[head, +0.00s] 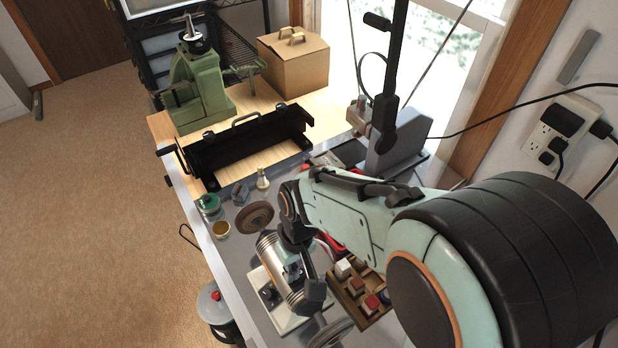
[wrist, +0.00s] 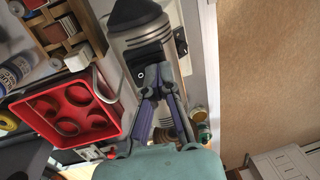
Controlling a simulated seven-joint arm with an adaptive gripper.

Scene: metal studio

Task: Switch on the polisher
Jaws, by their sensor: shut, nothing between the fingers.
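The polisher (head: 273,250) is a silver motor cylinder on a pale base plate on the bench, with a brown buffing wheel (head: 254,217) at one end and a paler wheel (head: 331,334) at the other. In the wrist view the polisher's silver body (wrist: 143,38) carries a black switch plate (wrist: 147,56) with a small white round mark. My gripper (wrist: 154,76) is shut and empty, its tips at the lower edge of this plate. I cannot tell whether they touch it, nor how the switch is set. In the head view my arm partly hides the polisher.
A red tray (wrist: 50,108) with round holes stands close beside the polisher. A wooden compartment box (head: 346,287) holds small blocks. A brass cup (head: 221,228), a green-lidded jar (head: 208,204) and a small flask (head: 262,180) stand near the brown wheel. A black metal frame (head: 215,163) lies farther back.

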